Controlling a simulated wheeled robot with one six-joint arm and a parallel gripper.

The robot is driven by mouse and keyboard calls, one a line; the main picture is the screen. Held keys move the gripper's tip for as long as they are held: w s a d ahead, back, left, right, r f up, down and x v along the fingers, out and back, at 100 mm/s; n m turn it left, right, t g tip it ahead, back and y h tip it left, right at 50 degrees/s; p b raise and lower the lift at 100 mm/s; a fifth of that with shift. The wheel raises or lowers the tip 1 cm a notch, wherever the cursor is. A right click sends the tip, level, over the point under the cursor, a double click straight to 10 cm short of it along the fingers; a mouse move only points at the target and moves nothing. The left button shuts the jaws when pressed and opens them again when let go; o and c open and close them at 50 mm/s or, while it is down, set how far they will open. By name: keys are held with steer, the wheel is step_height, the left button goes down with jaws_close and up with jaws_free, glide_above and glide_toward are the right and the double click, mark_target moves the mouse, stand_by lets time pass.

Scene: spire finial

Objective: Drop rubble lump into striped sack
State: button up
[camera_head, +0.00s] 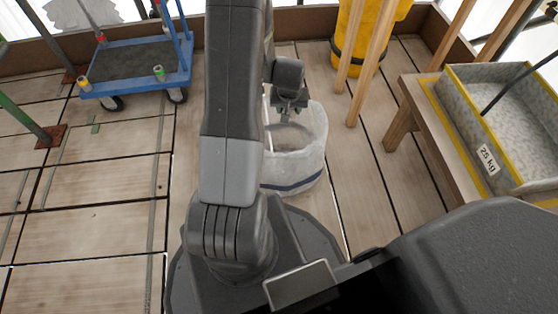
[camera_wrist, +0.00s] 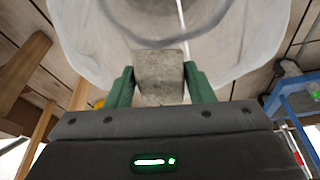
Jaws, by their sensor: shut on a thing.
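The striped sack (camera_head: 306,165) is a whitish open bag with a dark blue band near its base. It stands on the plank floor, partly hidden behind my arm in the head view. My gripper (camera_head: 290,112) is over the sack's mouth. In the wrist view my gripper (camera_wrist: 161,85) has its green fingers shut on the grey rubble lump (camera_wrist: 160,75), one finger on each side. The pale sack (camera_wrist: 255,30) fills the upper part of that view, beyond the lump. I cannot tell exactly how high the lump is above the rim.
A blue-framed trolley (camera_head: 135,67) stands at the back left. A yellow bin (camera_head: 368,40) is at the back behind wooden poles. A wooden bench (camera_head: 412,110) on the right bears a grey tray with yellow edges (camera_head: 463,120) labelled 25 kg. The floor at left is mostly clear.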

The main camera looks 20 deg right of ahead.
step_height(320, 180, down, 4)
steer(key=shift+f+b, duration=0.25)
steer(key=shift+b, duration=1)
steer(key=o, duration=1.2)
steer(key=p+v, duration=0.5)
steer(key=v, duration=0.8)
steer(key=shift+r, duration=0.4)
steer(key=shift+f, duration=0.15)
